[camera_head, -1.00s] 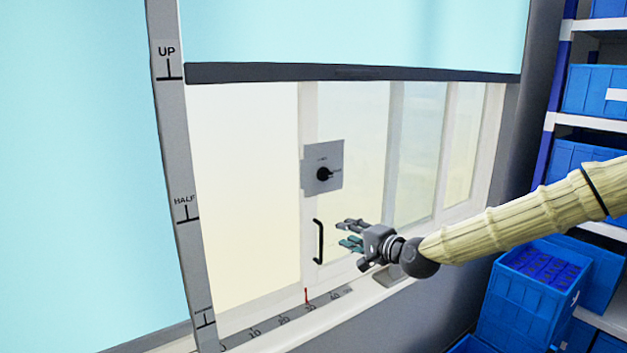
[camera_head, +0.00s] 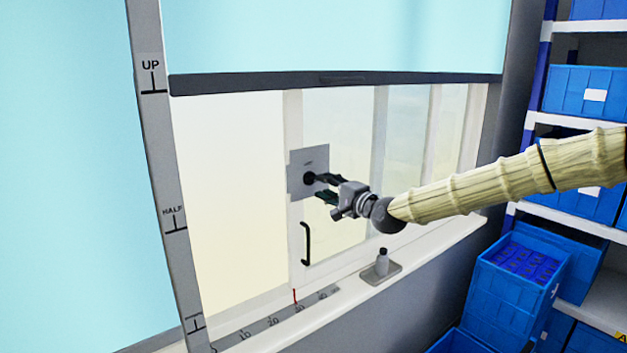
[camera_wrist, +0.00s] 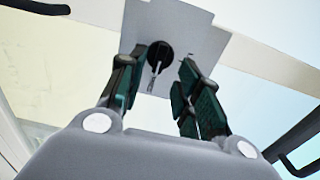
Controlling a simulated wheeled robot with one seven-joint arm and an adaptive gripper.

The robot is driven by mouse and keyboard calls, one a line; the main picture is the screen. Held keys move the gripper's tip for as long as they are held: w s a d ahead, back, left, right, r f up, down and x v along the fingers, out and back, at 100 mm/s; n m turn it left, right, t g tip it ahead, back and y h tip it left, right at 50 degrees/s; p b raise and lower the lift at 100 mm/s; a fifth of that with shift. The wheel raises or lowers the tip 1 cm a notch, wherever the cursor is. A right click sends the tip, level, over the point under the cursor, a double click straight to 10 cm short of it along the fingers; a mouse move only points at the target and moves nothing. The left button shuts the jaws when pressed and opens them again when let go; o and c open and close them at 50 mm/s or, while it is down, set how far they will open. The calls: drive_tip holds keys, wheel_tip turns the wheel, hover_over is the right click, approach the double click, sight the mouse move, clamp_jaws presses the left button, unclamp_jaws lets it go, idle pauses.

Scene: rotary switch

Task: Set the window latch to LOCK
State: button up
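The window latch is a black round knob (camera_head: 309,178) on a square grey plate (camera_head: 323,158), fixed to the white window frame. In the wrist view the knob (camera_wrist: 160,56) has a light pointer bar aimed toward my gripper. My gripper (camera_head: 324,186) is at the plate, its fingertips close to the knob's right side. In the wrist view the two dark green fingers (camera_wrist: 157,80) are spread, with a clear gap between them and the knob ahead in that gap. I cannot tell whether a fingertip touches the knob. The plate's labels are too small or hidden to read.
A black handle (camera_head: 306,243) is on the frame below the plate. A scale with a red marker (camera_head: 295,296) runs along the sill. Blue bins (camera_head: 520,275) and shelves stand at right.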

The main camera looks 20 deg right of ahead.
sight(314, 180)
drive_tip(key=shift+p+x, duration=0.7)
drive_tip(key=shift+x, duration=1.55)
drive_tip(key=shift+a, duration=0.1)
